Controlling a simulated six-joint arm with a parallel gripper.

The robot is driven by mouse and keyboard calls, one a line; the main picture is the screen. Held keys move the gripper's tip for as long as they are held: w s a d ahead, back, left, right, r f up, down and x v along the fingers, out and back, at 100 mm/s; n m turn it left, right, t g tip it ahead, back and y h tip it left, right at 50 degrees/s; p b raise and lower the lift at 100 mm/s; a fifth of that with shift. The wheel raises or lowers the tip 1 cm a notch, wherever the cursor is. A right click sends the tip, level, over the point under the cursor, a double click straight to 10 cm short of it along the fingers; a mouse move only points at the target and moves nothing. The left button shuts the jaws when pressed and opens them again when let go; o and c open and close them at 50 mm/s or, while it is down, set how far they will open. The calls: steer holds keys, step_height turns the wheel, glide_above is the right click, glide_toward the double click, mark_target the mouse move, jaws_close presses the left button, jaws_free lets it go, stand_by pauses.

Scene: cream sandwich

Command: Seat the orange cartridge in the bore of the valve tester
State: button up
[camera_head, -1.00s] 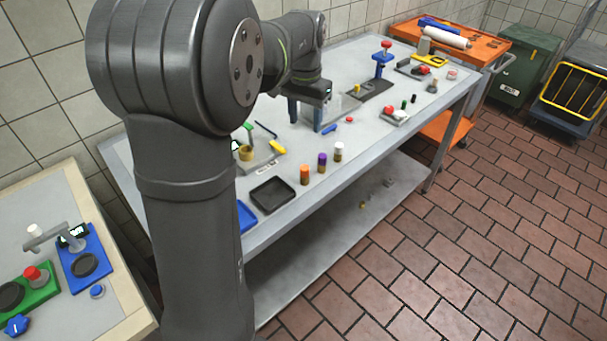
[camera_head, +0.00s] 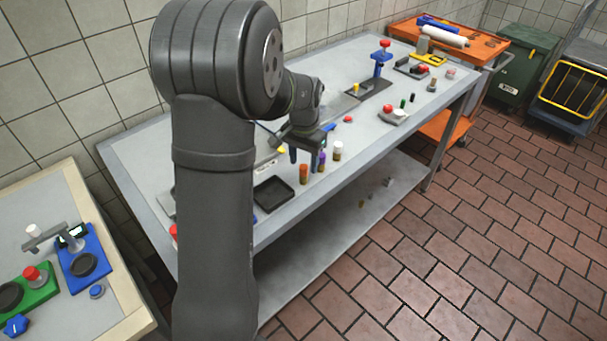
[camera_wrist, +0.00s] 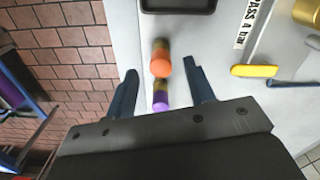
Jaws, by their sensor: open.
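The orange cartridge (camera_head: 304,174) stands upright near the table's front edge, left of a purple cartridge (camera_head: 322,162) and a white-topped one (camera_head: 338,151). In the wrist view the orange cartridge (camera_wrist: 161,65) and the purple one (camera_wrist: 161,100) show from above, between my two blue fingers. My gripper (camera_wrist: 160,67) is open and empty. Whether its fingertips are level with the cartridges or above them, I cannot tell.
A black tray (camera_head: 273,194) lies left of the cartridges and shows at the top of the wrist view (camera_wrist: 178,5). A yellow-handled tool (camera_wrist: 254,71) lies to their right there. The table's front edge is close by.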

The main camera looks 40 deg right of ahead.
mark_target(304, 167)
step_height(304, 167, down, 3)
steer(key=shift+f, duration=0.15)
steer(key=shift+c, duration=0.4)
jaws_close()
